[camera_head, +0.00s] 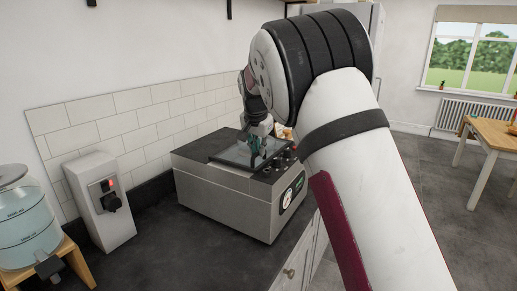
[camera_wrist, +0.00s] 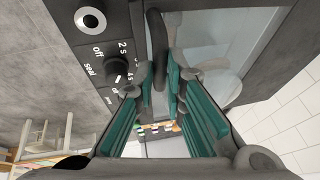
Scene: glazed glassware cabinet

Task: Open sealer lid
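The sealer (camera_head: 215,185) is a grey metal box on the dark worktop. Its glass lid with a dark frame (camera_head: 232,154) lies about flat on top, looking shut. The wrist view shows the lid's glass (camera_wrist: 215,38), a black curved handle (camera_wrist: 156,35) and the black panel with a dial (camera_wrist: 117,68) marked "off", "seal" and times. My gripper (camera_head: 262,140) reaches down over the lid. Its green fingers (camera_wrist: 160,75) stand apart on either side of the handle, with a narrow gap showing. Whether either finger touches the handle is hard to tell.
A grey switch box (camera_head: 100,203) and a water dispenser (camera_head: 28,222) on a wooden stand are at the left. A tiled wall (camera_head: 140,115) runs behind the sealer. Worktop in front of the sealer (camera_head: 190,250) is clear. A wooden table (camera_head: 490,135) is far right.

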